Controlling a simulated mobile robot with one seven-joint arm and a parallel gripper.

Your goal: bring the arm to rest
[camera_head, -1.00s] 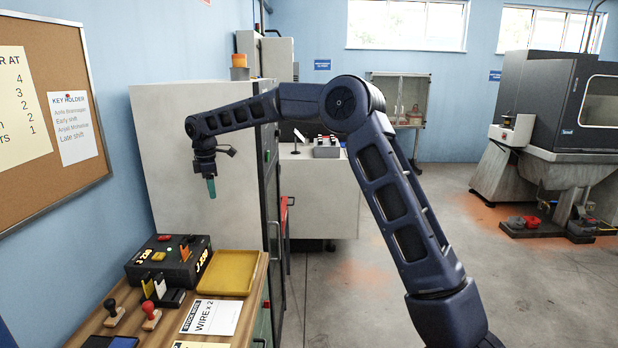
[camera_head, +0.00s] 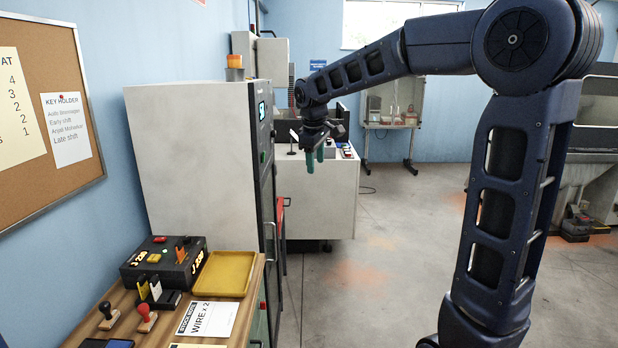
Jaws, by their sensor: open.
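My gripper (camera_head: 314,157) hangs at the end of my dark blue arm near the middle of the view. Its green fingers point down and are apart, with nothing between them. It is in the air to the right of the tall grey cabinet's dark front, and in the picture it overlaps the white machine behind. My arm (camera_head: 520,130) rises at the right, bends at a large round joint at the top and reaches left. No object touches the gripper.
A wooden bench (camera_head: 165,322) at lower left holds a black box (camera_head: 165,262), a yellow tray (camera_head: 225,273), a WIRE card (camera_head: 208,318) and stamps. A grey cabinet (camera_head: 190,170) stands behind it. A white machine (camera_head: 325,200) is at centre. Open floor (camera_head: 385,275) lies between bench and arm.

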